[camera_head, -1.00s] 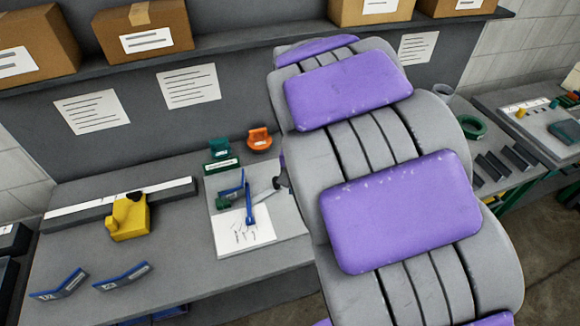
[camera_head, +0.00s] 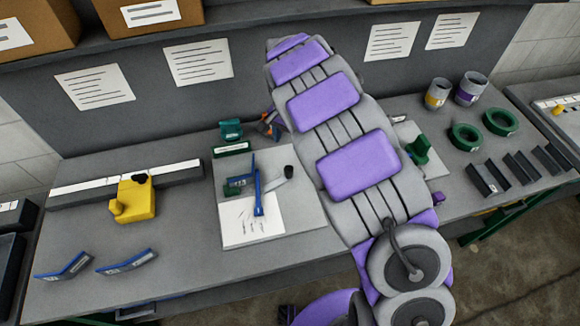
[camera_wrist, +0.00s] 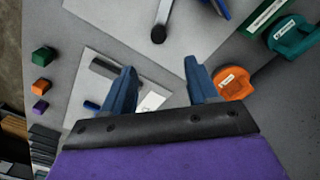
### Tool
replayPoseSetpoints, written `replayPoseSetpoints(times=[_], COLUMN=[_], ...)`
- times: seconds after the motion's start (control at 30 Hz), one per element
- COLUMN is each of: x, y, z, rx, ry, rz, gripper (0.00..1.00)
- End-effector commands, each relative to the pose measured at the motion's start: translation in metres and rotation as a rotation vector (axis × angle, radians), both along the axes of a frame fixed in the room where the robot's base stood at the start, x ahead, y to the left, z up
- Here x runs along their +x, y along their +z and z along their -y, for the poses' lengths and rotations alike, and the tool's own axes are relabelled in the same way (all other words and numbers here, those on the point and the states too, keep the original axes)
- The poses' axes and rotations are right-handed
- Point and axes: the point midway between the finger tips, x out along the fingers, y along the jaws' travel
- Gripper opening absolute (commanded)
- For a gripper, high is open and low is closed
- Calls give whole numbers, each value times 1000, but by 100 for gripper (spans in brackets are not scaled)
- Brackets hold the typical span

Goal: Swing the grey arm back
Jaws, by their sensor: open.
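The grey arm (camera_head: 275,182) is a short lever with a black knob (camera_head: 288,171) at its end. It slants up and right from a blue upright bar (camera_head: 258,197) on a light grey board (camera_head: 300,212). In the wrist view the grey arm (camera_wrist: 163,12) shows at the top, its black knob (camera_wrist: 158,35) pointing down toward my fingers. My gripper (camera_wrist: 163,75) is open, with two blue fingers and nothing between them. The knob lies beyond the fingertips, apart from them. In the head view my gripper is mostly hidden behind my arm, near the orange clamp.
An orange clamp (camera_wrist: 232,84) is close beside my right finger in the wrist view; a green clamp (camera_head: 231,130) stands near it. A yellow block (camera_head: 135,200) sits left. Green rings (camera_head: 466,137) and dark angle pieces (camera_head: 487,180) lie right.

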Motion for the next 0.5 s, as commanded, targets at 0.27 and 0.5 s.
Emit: replayPoseSetpoints(times=[0.27, 0.5], x=[-1, -1], y=[-57, -104], z=[4, 4], rx=[1, -1], ry=[-2, -1], rz=[-6, -4], gripper=[59, 59])
